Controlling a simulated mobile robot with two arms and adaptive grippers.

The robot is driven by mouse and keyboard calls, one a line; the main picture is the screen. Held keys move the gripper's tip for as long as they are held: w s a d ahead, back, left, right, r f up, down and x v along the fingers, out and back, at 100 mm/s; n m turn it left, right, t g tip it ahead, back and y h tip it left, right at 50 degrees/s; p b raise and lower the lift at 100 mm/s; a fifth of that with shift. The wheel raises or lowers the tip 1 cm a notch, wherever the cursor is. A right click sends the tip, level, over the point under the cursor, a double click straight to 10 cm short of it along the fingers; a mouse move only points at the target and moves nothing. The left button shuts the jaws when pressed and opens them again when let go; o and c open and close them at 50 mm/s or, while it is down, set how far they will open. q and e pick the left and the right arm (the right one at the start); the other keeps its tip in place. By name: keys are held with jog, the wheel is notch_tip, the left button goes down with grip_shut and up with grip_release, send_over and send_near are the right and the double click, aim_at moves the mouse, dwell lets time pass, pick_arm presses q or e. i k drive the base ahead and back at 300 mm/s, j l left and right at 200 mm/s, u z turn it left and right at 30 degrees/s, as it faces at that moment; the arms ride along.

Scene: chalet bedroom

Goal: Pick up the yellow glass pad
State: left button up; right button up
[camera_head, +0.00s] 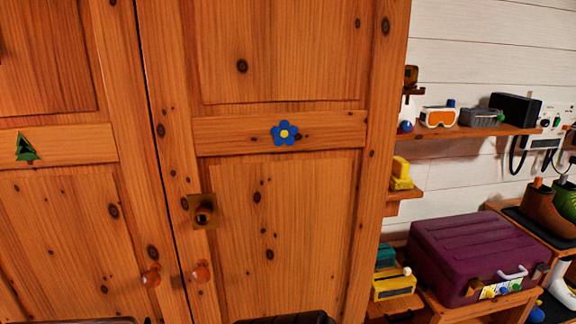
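I cannot tell for sure which thing is the yellow glass pad. A small blocky yellow object (401,176) sits on a short wooden shelf just right of the wardrobe. Lower down, a yellow box-like object (393,288) with a pale round knob beside it sits on another low wooden surface, in front of a teal object (386,256). Neither of my grippers can be made out. Only dark shapes, possibly parts of me, show at the bottom edge.
A wooden wardrobe (280,200) with shut doors and round knobs fills the left and middle. At right, a purple case (470,252) rests on a wooden stand. A wall shelf (470,131) above holds goggles (439,117) and boxes. Boots (545,208) stand at far right.

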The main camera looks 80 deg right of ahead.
aim_at(400, 180)
jog(key=z, duration=3.45)
jog(key=l+u, duration=0.2)
jog(key=l, duration=0.15)
jog(key=k+l+u, duration=0.25)
jog(key=i+l, duration=0.1)
